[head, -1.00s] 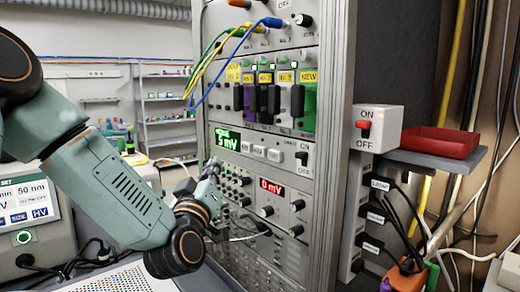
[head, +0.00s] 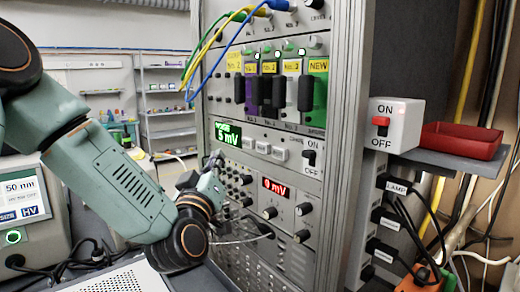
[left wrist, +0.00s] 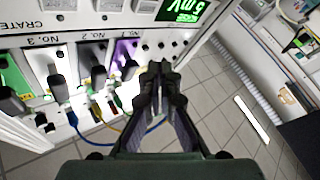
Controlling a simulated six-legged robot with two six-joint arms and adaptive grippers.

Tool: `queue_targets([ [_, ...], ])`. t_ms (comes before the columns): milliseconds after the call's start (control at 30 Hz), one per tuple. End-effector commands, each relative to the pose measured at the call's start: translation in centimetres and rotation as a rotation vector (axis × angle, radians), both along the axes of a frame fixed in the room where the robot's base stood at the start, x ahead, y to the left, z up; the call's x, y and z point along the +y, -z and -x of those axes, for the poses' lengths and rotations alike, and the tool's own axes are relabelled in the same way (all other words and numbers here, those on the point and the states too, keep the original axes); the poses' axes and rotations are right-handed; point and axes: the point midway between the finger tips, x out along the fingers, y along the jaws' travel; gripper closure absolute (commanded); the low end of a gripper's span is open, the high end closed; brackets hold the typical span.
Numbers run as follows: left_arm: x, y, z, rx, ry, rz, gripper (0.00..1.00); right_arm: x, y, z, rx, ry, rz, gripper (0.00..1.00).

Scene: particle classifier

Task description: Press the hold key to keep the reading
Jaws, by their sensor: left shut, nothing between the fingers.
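A tall instrument rack (head: 335,130) carries a green display (head: 228,134) reading 5 mV. A row of white keys (head: 262,147) sits just right of it; their labels are too small to tell which is the hold key. My left gripper (head: 216,160) is just below and left of the green display, in front of the rack, and appears apart from the keys. In the left wrist view its fingers (left wrist: 161,76) are shut and empty. That view shows the rack upside down, with the green display (left wrist: 183,9) at the top. My right gripper is not in view.
A red 0 mV display (head: 274,187) and several knobs lie below the keys. Blue, green and yellow cables (head: 203,55) hang at the upper left. A red tray (head: 460,140) sits on a side shelf.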

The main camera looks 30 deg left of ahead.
Motion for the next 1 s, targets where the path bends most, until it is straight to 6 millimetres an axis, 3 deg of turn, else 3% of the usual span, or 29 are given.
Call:
queue_targets([
  [700, -2.6, 0.1, -7.0, 0.000, 0.001, -0.005, 1.00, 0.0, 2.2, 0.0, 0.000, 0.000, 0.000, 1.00],
  [1000, -3.2, 0.1, -8.4, 0.000, 0.000, -0.001, 1.00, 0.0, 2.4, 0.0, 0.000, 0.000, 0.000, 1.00],
])
